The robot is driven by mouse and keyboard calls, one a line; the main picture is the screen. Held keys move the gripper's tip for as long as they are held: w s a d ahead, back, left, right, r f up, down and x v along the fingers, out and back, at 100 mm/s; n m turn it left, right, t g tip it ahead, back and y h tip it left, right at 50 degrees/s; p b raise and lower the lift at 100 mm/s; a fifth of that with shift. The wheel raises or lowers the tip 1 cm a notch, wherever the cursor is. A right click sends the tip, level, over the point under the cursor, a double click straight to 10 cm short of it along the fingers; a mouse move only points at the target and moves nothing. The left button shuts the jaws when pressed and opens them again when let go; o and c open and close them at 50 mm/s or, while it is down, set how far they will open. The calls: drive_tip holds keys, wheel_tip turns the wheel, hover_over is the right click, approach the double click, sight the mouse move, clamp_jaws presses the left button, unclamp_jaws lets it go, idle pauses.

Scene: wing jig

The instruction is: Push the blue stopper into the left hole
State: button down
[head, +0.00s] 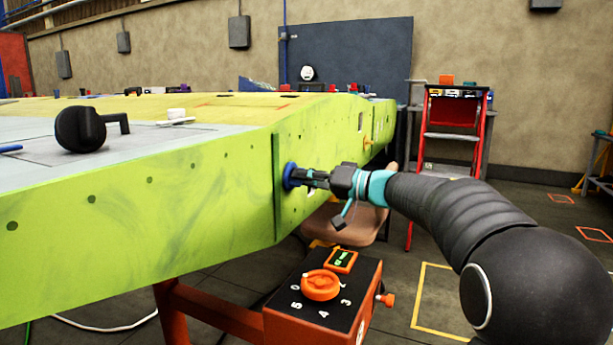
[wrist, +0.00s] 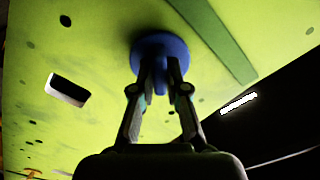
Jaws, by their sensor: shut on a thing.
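The blue stopper (head: 289,176) is a round disc against the green side panel (head: 190,200) of the wing in the head view. It also shows in the wrist view (wrist: 158,45), where its flange lies over the panel. My gripper (head: 304,177) is shut on the stopper from the right, and its fingers (wrist: 160,72) close on the stopper's near side in the wrist view. Whatever part of the panel lies behind the stopper is hidden, so I cannot tell whether it sits in a hole. A rectangular opening (wrist: 69,90) shows left of the stopper in the wrist view.
A raised green strip (wrist: 215,38) runs along the panel beside the stopper. An orange and black control box (head: 322,300) stands below my arm. A black knob-shaped thing (head: 82,129) lies on the wing top. A red stepladder (head: 452,130) stands at the back right.

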drive_tip(key=shift+a+r, duration=0.1)
drive_tip(key=shift+a, duration=0.1)
drive_tip(key=c, duration=1.1)
unclamp_jaws()
drive_tip(key=shift+d, duration=0.1)
drive_tip(key=v, duration=1.1)
drive_tip(key=shift+d, duration=0.4)
